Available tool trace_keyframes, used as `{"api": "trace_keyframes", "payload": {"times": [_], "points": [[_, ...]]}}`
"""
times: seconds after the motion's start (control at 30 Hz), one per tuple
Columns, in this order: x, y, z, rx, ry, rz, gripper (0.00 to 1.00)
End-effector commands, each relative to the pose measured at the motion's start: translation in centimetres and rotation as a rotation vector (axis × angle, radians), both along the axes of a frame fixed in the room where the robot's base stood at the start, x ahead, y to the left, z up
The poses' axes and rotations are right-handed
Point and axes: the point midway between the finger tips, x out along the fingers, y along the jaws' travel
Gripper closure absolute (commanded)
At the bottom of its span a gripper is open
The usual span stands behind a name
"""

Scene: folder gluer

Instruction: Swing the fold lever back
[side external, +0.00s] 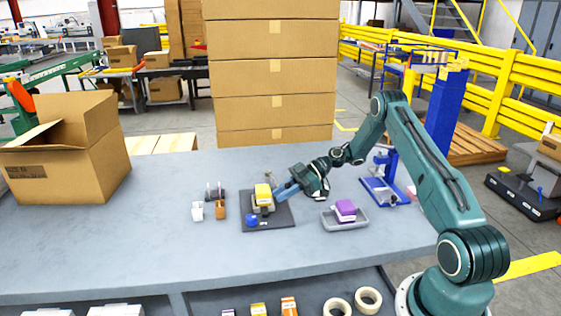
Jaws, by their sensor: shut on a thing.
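The folder gluer (283,219) is a dark flat base on the grey table, with a yellow block (263,191) on its raised middle and a blue round part (252,220) at its front left. My gripper (281,191) reaches in from the right, low beside the yellow block. Its fingers are shut on what appears to be the fold lever at the right side of the fixture. The fingers cover most of the lever, so its angle cannot be told. A small tan upright piece (268,176) shows just behind the yellow block.
A blue stand (384,190) is farther right. An open carton (95,160) stands far left. The front table is clear.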

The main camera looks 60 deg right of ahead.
Motion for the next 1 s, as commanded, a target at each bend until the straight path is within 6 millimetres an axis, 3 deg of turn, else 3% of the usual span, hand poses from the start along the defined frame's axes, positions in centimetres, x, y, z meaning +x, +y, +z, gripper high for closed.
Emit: {"api": "trace_keyframes", "payload": {"times": [0.8, 0.83, 0.9, 1.0], "points": [[-0.63, -1.07, 0.37, 0.002, -0.009, 0.088, 1.0], [-0.62, -1.07, 0.38, 0.002, -0.009, 0.088, 0.74], [-0.63, -1.07, 0.34, 0.002, -0.008, 0.088, 0.61], [-0.65, -1.08, 0.26, 0.001, -0.006, 0.088, 0.61]]}}
